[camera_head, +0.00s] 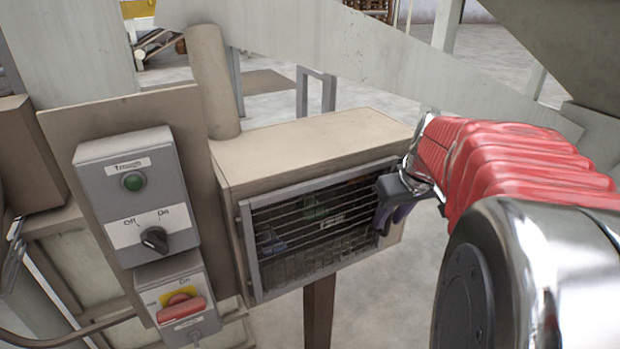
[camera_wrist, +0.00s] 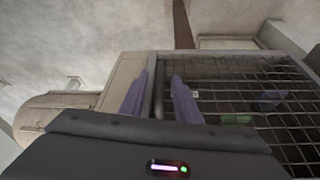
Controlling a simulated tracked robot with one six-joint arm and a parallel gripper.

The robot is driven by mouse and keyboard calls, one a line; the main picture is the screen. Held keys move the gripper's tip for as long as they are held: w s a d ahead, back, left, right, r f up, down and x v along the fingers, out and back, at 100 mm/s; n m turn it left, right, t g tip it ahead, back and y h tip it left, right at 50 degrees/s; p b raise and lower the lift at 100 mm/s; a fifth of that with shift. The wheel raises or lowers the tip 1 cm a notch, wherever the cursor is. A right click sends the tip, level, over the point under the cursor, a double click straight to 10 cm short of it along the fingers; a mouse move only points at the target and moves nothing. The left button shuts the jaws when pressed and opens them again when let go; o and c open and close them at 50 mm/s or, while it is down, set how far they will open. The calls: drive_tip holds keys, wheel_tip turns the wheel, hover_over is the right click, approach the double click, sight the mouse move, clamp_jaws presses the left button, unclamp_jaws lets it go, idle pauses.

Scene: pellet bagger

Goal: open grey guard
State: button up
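The grey guard (camera_head: 253,262) is a framed mesh door on the front of a beige cabinet (camera_head: 310,147). It looks closed, flat against the cabinet front. Small coloured items show behind its mesh. My gripper (camera_head: 386,218) is at the guard's right edge in the head view. In the wrist view my gripper's two purple fingers (camera_wrist: 159,76) stand apart, with a narrow grey upright bar (camera_wrist: 158,98) between them. The mesh of the guard (camera_wrist: 245,75) lies to the right there. I cannot tell whether either finger touches the bar.
Left of the cabinet is a panel with a grey switch box labelled Trough (camera_head: 128,195), with a green lamp and black knob. Below it is a box with a red handle (camera_head: 181,308). A sloping grey beam (camera_head: 350,55) crosses behind. Floor in front of the cabinet looks clear.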

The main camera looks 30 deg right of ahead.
drive_tip(key=shift+w+f, duration=0.15)
drive_tip(key=shift+f, duration=0.25)
clamp_jaws()
idle(0.4)
